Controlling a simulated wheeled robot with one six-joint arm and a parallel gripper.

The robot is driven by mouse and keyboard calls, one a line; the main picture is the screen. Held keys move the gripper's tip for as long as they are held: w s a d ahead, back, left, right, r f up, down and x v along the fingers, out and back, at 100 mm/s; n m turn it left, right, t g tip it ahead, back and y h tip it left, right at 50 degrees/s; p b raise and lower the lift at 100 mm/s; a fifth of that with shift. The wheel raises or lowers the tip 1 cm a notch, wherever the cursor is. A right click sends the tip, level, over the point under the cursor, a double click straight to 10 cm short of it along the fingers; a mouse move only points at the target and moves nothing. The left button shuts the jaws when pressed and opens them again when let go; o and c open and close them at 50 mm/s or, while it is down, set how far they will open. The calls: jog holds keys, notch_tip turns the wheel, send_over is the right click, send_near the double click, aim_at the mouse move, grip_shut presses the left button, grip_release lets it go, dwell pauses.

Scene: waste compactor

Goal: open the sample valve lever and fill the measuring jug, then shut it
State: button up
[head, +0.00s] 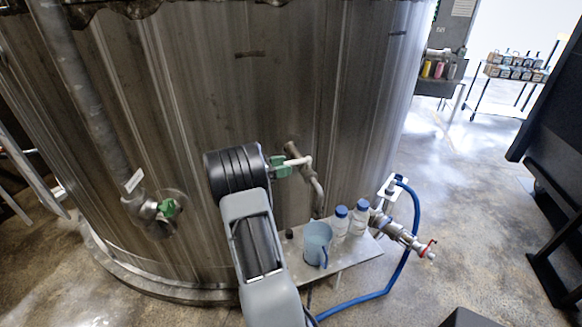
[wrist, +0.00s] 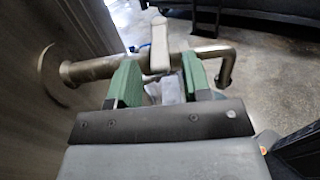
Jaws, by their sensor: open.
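The sample valve lever (head: 298,161) is a pale handle on a short metal pipe from the tank wall. In the wrist view the lever (wrist: 160,48) lies crosswise over the pipe, just beyond my fingertips and between their lines. My gripper (head: 279,167) has green fingers; in the wrist view the gripper (wrist: 160,78) is open, with nothing clearly held. The pipe's spout (head: 318,196) bends down above the measuring jug (head: 316,243), a bluish translucent jug on a small shelf. No stream shows at the spout. I cannot tell the jug's level.
Two capped bottles (head: 340,222) stand beside the jug on the metal shelf (head: 355,258). A pipe fitting with a red handle (head: 428,248) and a blue hose (head: 403,262) are to the right. The steel tank (head: 200,80) fills the left.

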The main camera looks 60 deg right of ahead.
jog(key=b+v, duration=0.2)
jog(key=v, duration=0.8)
jog(key=shift+w+a, duration=0.1)
jog(key=shift+a, duration=0.05)
